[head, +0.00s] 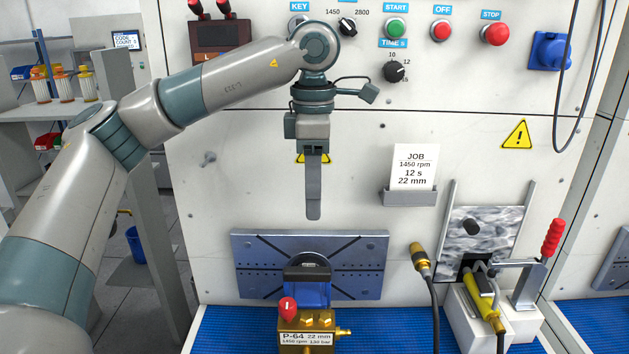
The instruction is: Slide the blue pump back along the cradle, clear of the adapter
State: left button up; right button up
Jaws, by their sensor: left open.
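The blue pump (308,291) stands low in the middle of the head view, in front of a slotted grey-blue plate (362,270). It has a black handle-like top and a brass front block with a red knob and a label reading P-64, 22 mm. A dark round part, perhaps the adapter, shows just behind the pump; whether they touch is hidden. I cannot make out the cradle under the pump. My left gripper (313,213) hangs pointing down above the pump, open and empty, its fingers seen edge-on. My right gripper is out of view.
A job card (415,167) sits in a holder on the white panel. To the right are a brass-ended hose (421,262) and a clamp with a red handle (552,238). Blue ribbed matting (236,328) covers the bench. The space between gripper and pump is clear.

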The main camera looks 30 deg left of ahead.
aim_at(316, 269)
pick_arm(q)
jog(key=f+p, duration=0.2)
jog(key=f, duration=0.3)
jog(key=f+p, duration=0.2)
jog(key=f, duration=0.3)
jog(key=f+p, duration=0.2)
jog(key=f, duration=0.4)
jog(key=shift+s+d, duration=0.1)
jog(key=shift+d, duration=0.15)
jog(key=shift+f, duration=0.65)
grip_shut()
jog(key=shift+r, duration=0.1)
dwell(0.8)
